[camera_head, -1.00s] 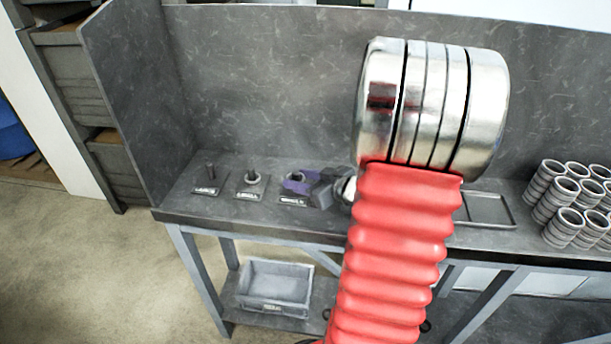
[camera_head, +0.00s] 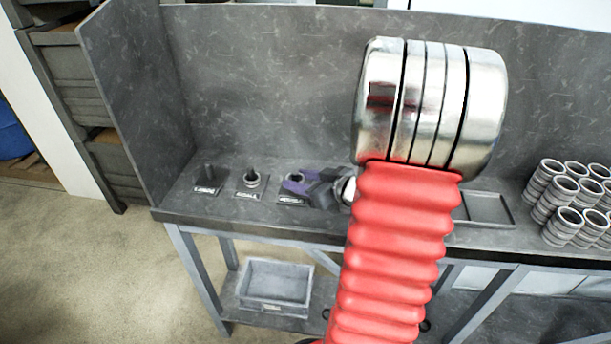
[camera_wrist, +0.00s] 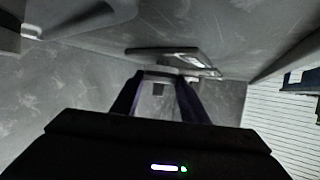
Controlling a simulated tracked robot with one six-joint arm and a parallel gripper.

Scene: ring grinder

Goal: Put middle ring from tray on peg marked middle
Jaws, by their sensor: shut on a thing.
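The label in front of this peg is partly covered and unclear. The tray (camera_head: 512,222) lies right of my arm, its visible part empty; the rest is hidden behind my arm.
The leftmost peg (camera_head: 209,172) is bare and stands behind a label. The second peg (camera_head: 252,174) has a ring (camera_head: 252,183) around its base. Stacked rings (camera_head: 565,205) stand at the right. A tall back panel (camera_head: 260,90) and side panel (camera_head: 135,85) bound the bench. A grey bin (camera_head: 275,285) is below.

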